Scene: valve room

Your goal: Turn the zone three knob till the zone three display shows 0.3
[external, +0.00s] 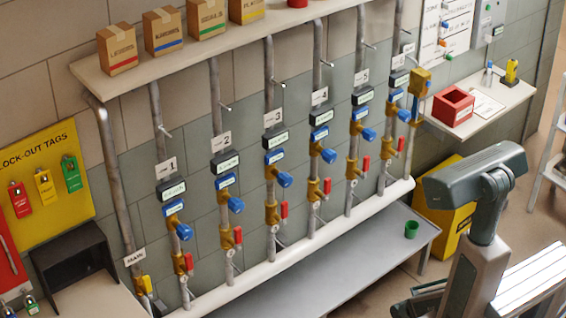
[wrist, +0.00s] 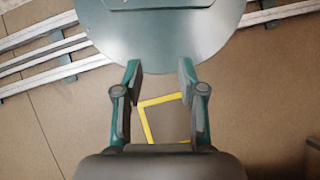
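The zone three knob (external: 284,180) is blue and sits on the third brass valve in the row on the wall pipes, under the tag marked 3 (external: 272,117). The zone three display (external: 275,157) is a small box just above the knob; its digits are too small to read. A red lever (external: 284,210) hangs below the knob. My gripper (wrist: 158,75) shows in the wrist view with its two fingers apart and nothing between them. It points down at the floor, away from the valves. In the external view my arm stands at the lower right and the gripper cannot be made out.
Similar blue knobs stand close on both sides, such as those of zone two (external: 236,205) and zone four (external: 329,156). A grey bench (external: 370,262) with a green cup (external: 411,229) runs below the pipes. A yellow bin (external: 445,212) stands behind my arm.

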